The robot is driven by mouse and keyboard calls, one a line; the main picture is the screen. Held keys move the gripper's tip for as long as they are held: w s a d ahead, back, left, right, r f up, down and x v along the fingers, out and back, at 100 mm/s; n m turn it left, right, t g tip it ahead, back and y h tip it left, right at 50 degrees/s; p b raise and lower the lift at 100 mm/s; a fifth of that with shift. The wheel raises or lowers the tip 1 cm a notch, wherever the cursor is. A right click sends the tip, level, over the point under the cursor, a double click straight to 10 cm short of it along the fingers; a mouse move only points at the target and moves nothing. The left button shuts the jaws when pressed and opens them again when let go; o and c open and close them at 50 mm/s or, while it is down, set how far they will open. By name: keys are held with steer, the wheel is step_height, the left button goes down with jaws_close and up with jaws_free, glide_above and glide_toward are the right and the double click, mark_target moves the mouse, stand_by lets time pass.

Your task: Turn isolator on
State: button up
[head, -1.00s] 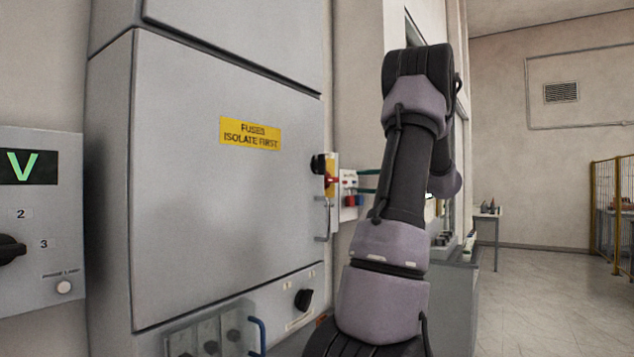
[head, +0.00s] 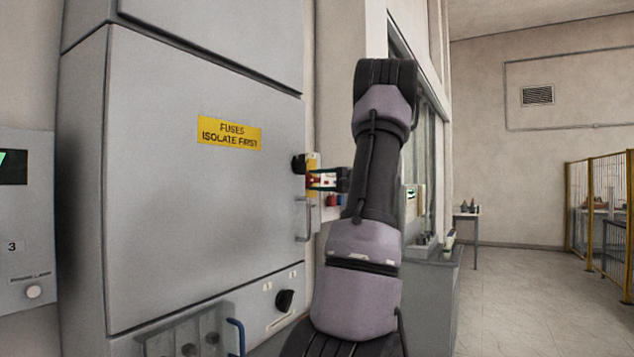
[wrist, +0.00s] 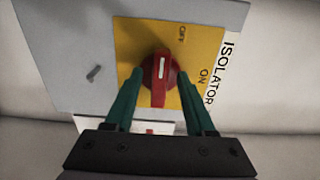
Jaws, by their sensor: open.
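In the wrist view the line points up, nearer OFF than ON. My gripper (wrist: 158,82) is open, with one green finger on each side of the red handle. I cannot tell whether the fingers touch it. In the head view my gripper (head: 322,179) reaches left to the yellow plate (head: 313,164), and the handle is mostly hidden.
The grey cabinet (head: 200,210) has a yellow label (head: 229,133) reading FUSES ISOLATE FIRST and a door handle (head: 304,219) below the isolator. A black knob (head: 284,300) sits lower on the cabinet. Open floor (head: 520,300) lies to the right.

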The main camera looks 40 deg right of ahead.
jaws_close()
steer(key=m, duration=0.8)
steer(key=shift+r+m, duration=0.15)
steer(key=shift+m, duration=0.15)
steer(key=m, duration=0.5)
steer(key=shift+d+r, duration=0.1)
steer(key=shift+d, duration=0.1)
steer(key=shift+d+m, duration=0.15)
steer(key=shift+m, duration=1.95)
